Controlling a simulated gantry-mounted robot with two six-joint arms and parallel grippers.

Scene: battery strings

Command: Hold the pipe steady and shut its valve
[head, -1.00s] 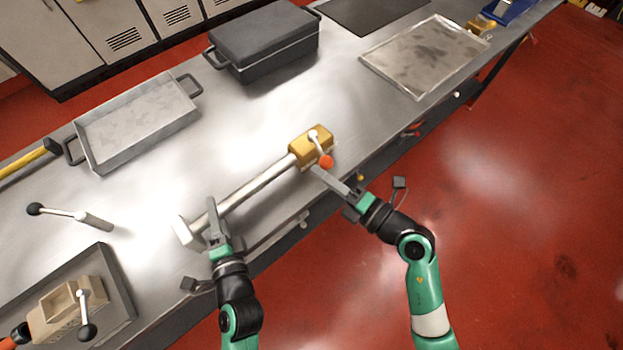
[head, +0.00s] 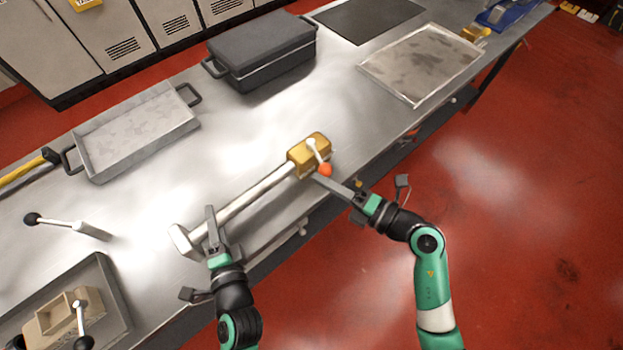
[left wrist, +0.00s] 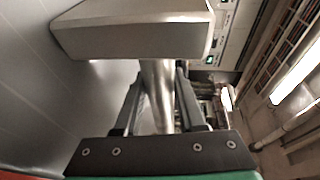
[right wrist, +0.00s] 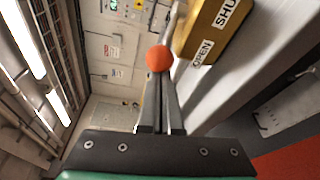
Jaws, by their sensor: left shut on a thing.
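A pale metal pipe (head: 252,197) lies across the bench, with a block-like flange (head: 182,240) at its left end and a yellow valve block (head: 309,153) at its right end. The valve has a white lever with an orange ball knob (head: 325,170). My left gripper (head: 211,214) is shut on the pipe close to the flange; the left wrist view shows the pipe (left wrist: 158,95) between its fingers. My right gripper (head: 318,178) has its fingers together, empty, tips close beside the knob (right wrist: 160,58). The right wrist view shows OPEN and partly cut-off SHUT labels on the valve block (right wrist: 215,30).
A grey tray (head: 137,172) and a dark lidded box (head: 262,50) stand behind the pipe. A flat metal tray (head: 385,85) lies at the back right. A loose lever (head: 68,224) and a dark tray (head: 117,290) with a beige block are at left.

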